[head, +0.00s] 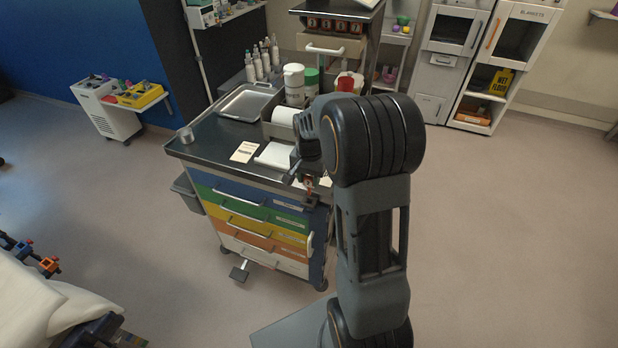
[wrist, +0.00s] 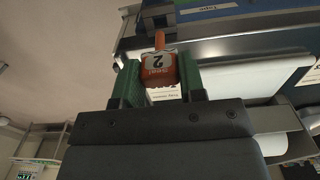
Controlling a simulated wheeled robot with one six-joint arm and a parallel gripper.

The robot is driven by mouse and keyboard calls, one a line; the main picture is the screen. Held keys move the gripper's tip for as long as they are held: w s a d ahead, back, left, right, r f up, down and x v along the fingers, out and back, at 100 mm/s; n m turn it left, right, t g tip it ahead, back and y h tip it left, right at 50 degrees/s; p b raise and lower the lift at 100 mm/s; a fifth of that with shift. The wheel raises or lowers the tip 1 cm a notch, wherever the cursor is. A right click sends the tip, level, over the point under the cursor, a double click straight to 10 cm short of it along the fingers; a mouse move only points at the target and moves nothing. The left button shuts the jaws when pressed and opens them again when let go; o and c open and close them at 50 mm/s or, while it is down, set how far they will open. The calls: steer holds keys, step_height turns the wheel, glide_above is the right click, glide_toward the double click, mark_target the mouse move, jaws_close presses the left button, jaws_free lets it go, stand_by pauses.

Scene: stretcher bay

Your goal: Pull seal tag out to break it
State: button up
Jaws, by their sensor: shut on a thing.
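The stem points toward the cart's edge, by a dark metal fitting (wrist: 158,18). I cannot tell whether the stem is whole. In the head view my gripper (head: 308,188) is at the cart's upper front right corner, partly hidden by my arm, with a bit of orange-red showing there.
The cart (head: 262,218) has coloured drawers with bar handles. On its dark top are a metal tray (head: 246,103), white paper (head: 275,156), a card (head: 244,152) and several bottles. A bin (head: 186,190) hangs on its left side. The floor to the right (head: 500,230) is clear.

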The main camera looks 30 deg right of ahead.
steer(key=shift+r, duration=1.5)
